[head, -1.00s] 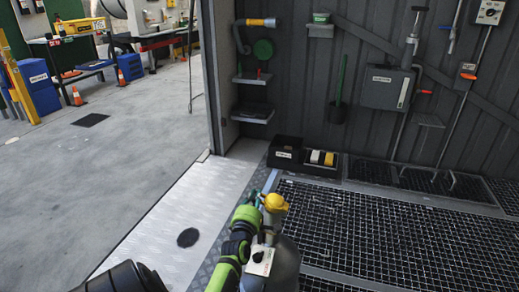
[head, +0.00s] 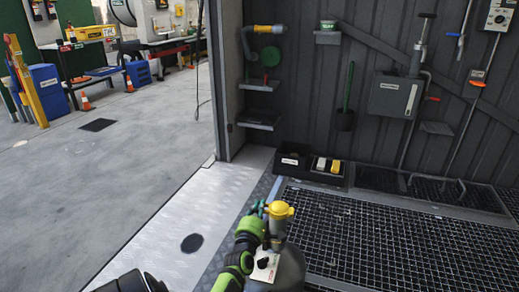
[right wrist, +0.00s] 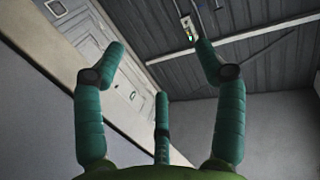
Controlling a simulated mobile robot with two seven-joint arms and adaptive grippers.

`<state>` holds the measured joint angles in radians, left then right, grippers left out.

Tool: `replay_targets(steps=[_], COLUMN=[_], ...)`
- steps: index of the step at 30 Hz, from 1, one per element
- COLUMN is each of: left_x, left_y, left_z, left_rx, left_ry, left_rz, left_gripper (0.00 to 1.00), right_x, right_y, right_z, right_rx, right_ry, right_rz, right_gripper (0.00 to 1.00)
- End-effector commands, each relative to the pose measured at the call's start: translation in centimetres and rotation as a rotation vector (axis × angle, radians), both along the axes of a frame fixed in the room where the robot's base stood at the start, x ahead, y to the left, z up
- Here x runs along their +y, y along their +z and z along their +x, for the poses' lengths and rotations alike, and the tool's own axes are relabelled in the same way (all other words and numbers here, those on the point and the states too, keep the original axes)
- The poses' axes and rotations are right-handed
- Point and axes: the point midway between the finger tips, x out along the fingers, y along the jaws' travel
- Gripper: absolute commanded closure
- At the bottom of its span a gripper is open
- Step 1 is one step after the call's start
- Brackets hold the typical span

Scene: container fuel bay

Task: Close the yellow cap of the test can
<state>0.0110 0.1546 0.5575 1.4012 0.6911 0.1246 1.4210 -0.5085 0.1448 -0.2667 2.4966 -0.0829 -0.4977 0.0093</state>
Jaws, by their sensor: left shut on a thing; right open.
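The test can (head: 288,270) is a grey, rounded can at the bottom centre of the head view, cut off by the lower edge. Its yellow cap (head: 279,208) sits at the top of the narrow neck. Whether the cap is fully seated cannot be told. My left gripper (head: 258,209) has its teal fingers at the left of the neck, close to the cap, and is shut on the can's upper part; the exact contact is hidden. My right gripper (right wrist: 160,65) shows only in the right wrist view, with its three teal fingers spread and nothing between them.
A black bin (head: 291,160) and a tray with yellow and white items (head: 327,168) stand by the wall. Dark floor grating (head: 400,235) spreads to the right of the can. A grey box (head: 396,96) and shelves (head: 259,121) are on the wall. The left floor is open.

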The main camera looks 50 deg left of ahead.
Motion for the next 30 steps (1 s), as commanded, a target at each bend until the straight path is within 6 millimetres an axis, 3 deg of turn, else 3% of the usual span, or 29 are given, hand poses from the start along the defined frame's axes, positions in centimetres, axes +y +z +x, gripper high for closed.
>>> replay_targets(steps=[3,4,5,6,19,30], left_x=[-0.2,-0.2,-0.2,-0.2,-0.7,-5.1], left_y=[-0.4,-0.4,-0.4,-0.4,-0.4,-0.6], left_z=[0.0,0.0,0.0,0.0,-0.8,-6.7], left_rx=[0.008,0.008,0.009,0.009,0.005,0.008], left_ry=[-0.004,-0.004,-0.004,-0.004,-0.002,-0.002], left_rz=[-0.003,-0.003,-0.004,-0.004,-0.004,-0.005], left_gripper=[1.0,0.81,0.69,0.66,0.66,0.66], right_x=[0.0,0.0,0.0,0.0,0.0,0.0], right_y=[0.0,0.0,0.0,0.0,-0.1,-0.1], right_z=[0.0,0.0,0.0,0.0,0.0,0.0], right_rx=[0.001,0.001,0.001,0.001,0.004,0.003], right_ry=[0.0,0.0,0.0,0.0,-0.001,0.0], right_rz=[0.0,0.0,0.0,0.0,-0.002,-0.002], right_gripper=[0.29,0.29,0.29,0.29,0.29,0.29])
